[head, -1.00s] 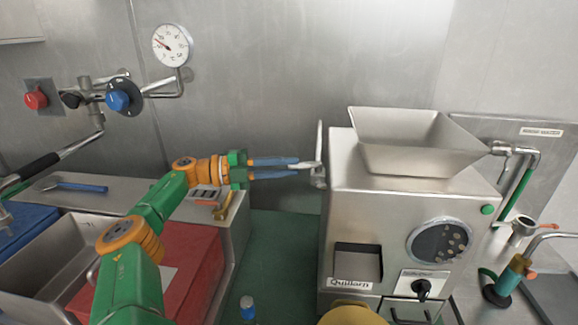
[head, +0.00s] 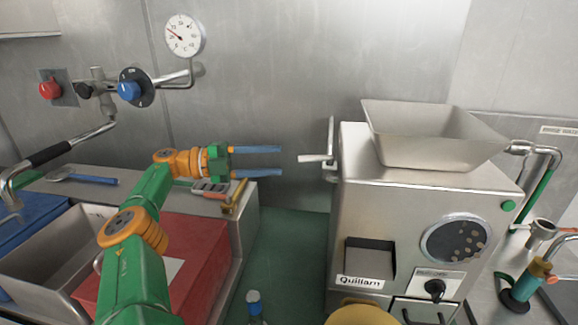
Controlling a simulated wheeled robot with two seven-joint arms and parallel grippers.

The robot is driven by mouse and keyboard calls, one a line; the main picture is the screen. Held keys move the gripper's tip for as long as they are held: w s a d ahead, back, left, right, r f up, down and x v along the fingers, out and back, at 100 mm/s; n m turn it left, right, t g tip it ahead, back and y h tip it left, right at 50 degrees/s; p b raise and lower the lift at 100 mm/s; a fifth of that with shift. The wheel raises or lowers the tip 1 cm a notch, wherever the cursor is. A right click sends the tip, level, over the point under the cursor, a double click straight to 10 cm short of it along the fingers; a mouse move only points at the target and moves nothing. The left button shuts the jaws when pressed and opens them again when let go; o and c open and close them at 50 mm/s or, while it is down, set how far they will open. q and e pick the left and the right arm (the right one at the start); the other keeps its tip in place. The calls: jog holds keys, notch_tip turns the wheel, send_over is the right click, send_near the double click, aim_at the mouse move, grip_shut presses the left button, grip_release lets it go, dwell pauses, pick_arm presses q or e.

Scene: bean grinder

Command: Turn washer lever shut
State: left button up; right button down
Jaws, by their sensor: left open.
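My left gripper (head: 280,161) is open and empty at mid-height, its two blue fingers pointing right. A short pale handle (head: 315,158) on an upright metal crank (head: 331,135) stands at the left side of the steel grinder (head: 420,200). A clear gap separates the fingertips from this handle. A washer lever there cannot be made out clearly. My right gripper is not in view.
A steel hopper (head: 430,140) tops the grinder. At the left are a sink (head: 52,255), a red box (head: 205,245) and a wall pipe with a blue knob (head: 129,90). A gauge (head: 184,35) hangs above. Green floor (head: 285,235) shows between counter and grinder.

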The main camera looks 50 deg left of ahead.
pick_arm(q)
jog(key=shift+s+a, duration=0.3)
jog(key=shift+s, duration=0.15)
